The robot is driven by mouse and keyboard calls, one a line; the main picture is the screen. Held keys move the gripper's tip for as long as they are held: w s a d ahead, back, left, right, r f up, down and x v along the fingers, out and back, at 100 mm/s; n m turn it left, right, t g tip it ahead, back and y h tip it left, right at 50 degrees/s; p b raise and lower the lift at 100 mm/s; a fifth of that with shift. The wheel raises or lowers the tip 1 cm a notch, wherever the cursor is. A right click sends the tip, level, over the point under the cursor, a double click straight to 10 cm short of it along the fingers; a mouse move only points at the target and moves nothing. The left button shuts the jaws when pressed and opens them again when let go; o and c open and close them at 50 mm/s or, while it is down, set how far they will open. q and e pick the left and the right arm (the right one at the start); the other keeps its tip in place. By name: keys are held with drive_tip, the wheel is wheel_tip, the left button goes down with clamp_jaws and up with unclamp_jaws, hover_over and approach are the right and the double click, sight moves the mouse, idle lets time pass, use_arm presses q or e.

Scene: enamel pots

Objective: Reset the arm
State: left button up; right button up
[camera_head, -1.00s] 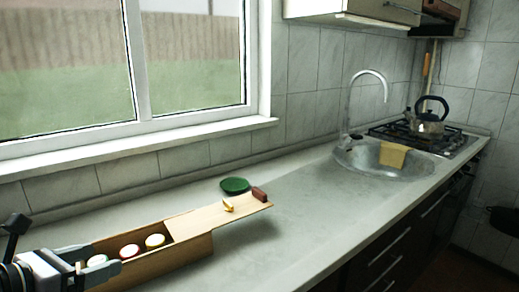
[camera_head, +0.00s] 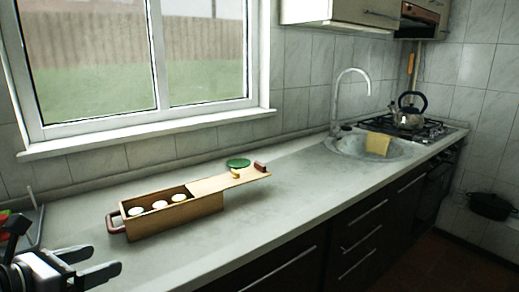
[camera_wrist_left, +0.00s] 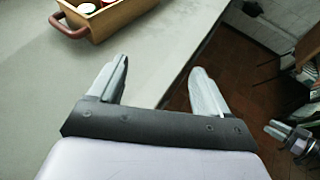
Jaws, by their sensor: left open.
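My left gripper (camera_head: 104,260) is open and empty at the lower left of the head view, in front of the wooden box and apart from it. Its two spread fingers also show in the left wrist view (camera_wrist_left: 160,68), over the counter's front edge. The wooden box (camera_head: 178,222) stands on the counter with its lid (camera_head: 215,183) slid out to the right. Several round pale-topped items lie inside. Its reddish handle (camera_head: 115,222) is at the left end. What looks like my right gripper (camera_wrist_left: 274,130) is at the right of the left wrist view, too small to tell its jaws.
A yellow piece (camera_head: 236,174) and a dark red block (camera_head: 260,167) are on the lid. A green dish (camera_head: 238,162) is behind it. The counter (camera_head: 290,195) is clear toward the sink (camera_head: 345,147). A kettle (camera_head: 409,110) stands on the stove.

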use_arm(q)
drive_tip(key=s+d+f+n, duration=0.2)
drive_tip(key=d+f+n, duration=0.1)
drive_tip(key=f+n, duration=0.5)
drive_tip(key=s+d+f+n, duration=0.2)
drive_tip(key=d+f+n, duration=0.1)
drive_tip(key=f+n, duration=0.55)
drive_tip(key=s+d+f+n+g+y, duration=0.1)
drive_tip(key=s+d+f+n, duration=0.1)
drive_tip(key=s+f+n, duration=0.4)
drive_tip(key=s+d+f+n+y+p, duration=0.1)
drive_tip(key=s+f+n, duration=0.6)
drive_tip(key=n, duration=0.9)
drive_tip(key=shift+s+d+f+g+y, duration=0.25)
drive_tip(key=shift+d+g+y, duration=0.15)
drive_tip(key=shift+y, duration=0.2)
